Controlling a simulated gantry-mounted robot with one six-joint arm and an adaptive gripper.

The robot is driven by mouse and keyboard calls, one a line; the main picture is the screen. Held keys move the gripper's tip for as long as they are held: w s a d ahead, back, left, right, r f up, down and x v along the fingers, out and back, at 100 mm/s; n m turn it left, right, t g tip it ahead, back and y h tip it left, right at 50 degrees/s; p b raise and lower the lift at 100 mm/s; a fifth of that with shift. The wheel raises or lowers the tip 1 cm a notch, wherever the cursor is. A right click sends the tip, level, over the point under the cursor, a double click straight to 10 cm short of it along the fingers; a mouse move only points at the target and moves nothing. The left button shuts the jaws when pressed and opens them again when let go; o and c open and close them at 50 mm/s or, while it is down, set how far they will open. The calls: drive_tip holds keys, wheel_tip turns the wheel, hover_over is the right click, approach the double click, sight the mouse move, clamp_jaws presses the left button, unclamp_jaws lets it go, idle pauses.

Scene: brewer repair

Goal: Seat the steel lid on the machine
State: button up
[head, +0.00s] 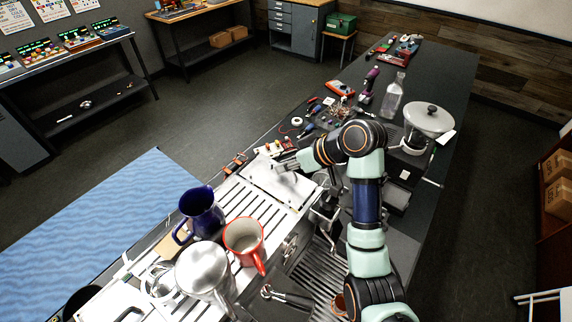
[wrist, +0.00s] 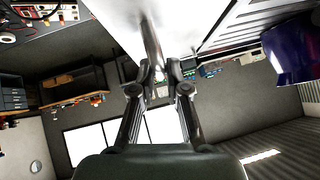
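The steel lid (head: 283,188) is a pale, flat plate at the back right end of the machine's (head: 240,190) slatted top. In the head view it lies over that end; I cannot tell whether it is flush or slightly raised. My gripper (head: 281,167) is at the lid's upper side, coming in from the right. In the wrist view the lid (wrist: 185,20) fills the top middle as a bright surface. There a grey bar-like handle (wrist: 151,42) runs down from it between the fingertips of my gripper (wrist: 156,75), which appear closed on it. The contact is partly hidden.
A blue mug (head: 203,215), a red mug (head: 243,238) and a steel pitcher (head: 203,270) stand on the machine top left of the lid. Tools and loose parts (head: 325,115) lie on the bench behind. A glass bottle (head: 392,95) and a white grinder-like device (head: 427,122) stand right.

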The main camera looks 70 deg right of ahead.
drive_tip(key=o, duration=0.4)
drive_tip(key=v, duration=0.7)
drive_tip(key=shift+s+r, duration=0.2)
